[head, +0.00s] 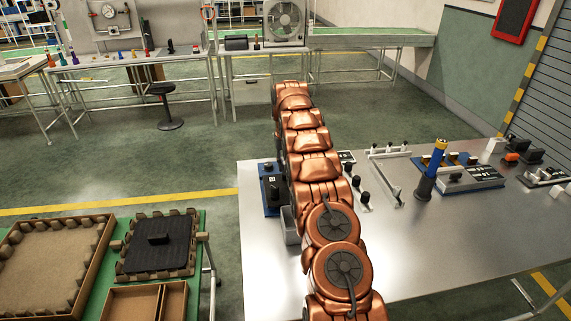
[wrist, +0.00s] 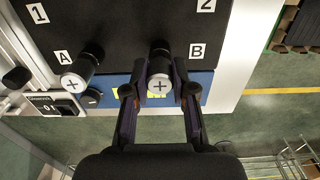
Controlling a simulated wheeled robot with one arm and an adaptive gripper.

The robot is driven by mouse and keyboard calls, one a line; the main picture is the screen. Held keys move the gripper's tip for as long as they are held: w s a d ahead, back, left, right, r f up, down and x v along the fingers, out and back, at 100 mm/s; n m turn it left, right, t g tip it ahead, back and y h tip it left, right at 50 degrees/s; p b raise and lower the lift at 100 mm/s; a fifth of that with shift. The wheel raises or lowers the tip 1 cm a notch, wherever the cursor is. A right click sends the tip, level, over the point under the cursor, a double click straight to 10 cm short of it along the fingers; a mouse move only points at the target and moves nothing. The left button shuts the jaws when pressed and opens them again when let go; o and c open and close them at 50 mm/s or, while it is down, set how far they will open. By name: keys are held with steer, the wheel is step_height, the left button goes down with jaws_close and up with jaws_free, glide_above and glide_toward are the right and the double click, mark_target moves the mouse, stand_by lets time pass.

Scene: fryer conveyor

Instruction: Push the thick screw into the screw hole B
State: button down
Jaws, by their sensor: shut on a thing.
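In the wrist view my gripper (wrist: 160,91) is shut on a black screw with a silver cross-slotted head (wrist: 159,86). The head faces the camera between the two fingertips. The screw's dark shank points at the black panel (wrist: 130,20), just left of label B (wrist: 196,50). Screw hole B is hidden behind the screw, and I cannot tell how deep the screw sits. A similar screw (wrist: 72,82) stands in the panel beside label A. I cannot tell from its look which is thicker. In the head view my arm hides the gripper; the blue-based fixture (head: 270,190) shows left of it.
The metal table (head: 430,230) holds levers (head: 364,200), a blue-yellow upright tool (head: 431,172) and a switch board (head: 470,178) to the right of my arm. A small counter box (wrist: 52,106) lies left of the fixture. The table's front middle is clear.

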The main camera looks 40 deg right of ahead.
steer(key=shift+f, duration=0.25)
steer(key=c, duration=0.9)
jaws_free()
steer(key=shift+o, duration=0.2)
steer(key=shift+r, duration=0.2)
steer(key=shift+r+p, duration=1.25)
steer(key=shift+r, duration=1.65)
steer(key=shift+f, duration=0.1)
